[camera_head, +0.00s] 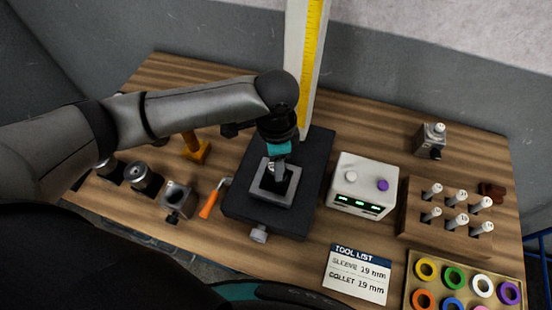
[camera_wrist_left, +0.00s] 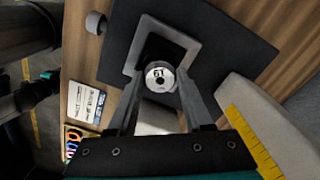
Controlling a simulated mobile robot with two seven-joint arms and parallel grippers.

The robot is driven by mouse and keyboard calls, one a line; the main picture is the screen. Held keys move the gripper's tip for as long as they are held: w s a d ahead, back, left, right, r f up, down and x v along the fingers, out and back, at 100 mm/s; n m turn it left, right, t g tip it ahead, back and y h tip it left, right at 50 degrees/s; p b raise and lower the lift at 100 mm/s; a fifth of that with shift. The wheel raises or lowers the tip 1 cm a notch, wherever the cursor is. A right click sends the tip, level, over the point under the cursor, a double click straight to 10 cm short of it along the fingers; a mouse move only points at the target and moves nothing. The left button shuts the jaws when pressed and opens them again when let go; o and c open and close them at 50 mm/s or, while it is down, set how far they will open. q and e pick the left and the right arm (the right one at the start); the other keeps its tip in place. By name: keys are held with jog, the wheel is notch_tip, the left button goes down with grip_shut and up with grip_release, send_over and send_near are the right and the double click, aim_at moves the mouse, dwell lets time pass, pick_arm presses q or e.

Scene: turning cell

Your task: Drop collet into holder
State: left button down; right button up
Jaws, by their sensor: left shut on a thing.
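My left gripper (camera_head: 280,167) points down over the square grey holder (camera_head: 262,194) on a dark base plate (camera_head: 312,160). In the left wrist view, the left gripper (camera_wrist_left: 160,88) is shut on a round, light-faced collet (camera_wrist_left: 160,77) with a dark two-digit mark, seen upside down and looking like 19. The collet shows inside the outline of the grey frame of the holder (camera_wrist_left: 137,47). I cannot tell how deep the collet sits or whether it touches the holder. In the head view the gripper mostly hides the collet. The fingers of my right gripper are not in view.
An orange-handled lever (camera_head: 208,204) and a grey clamp block (camera_head: 177,198) stand left of the plate. A white box with green displays (camera_head: 362,180), a wooden rack (camera_head: 412,228) of numbered pieces and a tool list card (camera_head: 357,273) are right. A yellow-scaled post (camera_head: 310,60) rises behind.

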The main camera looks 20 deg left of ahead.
pick_arm(q)
jog(key=shift+c, duration=1.2)
grip_release()
notch_tip(320, 180, up, 12)
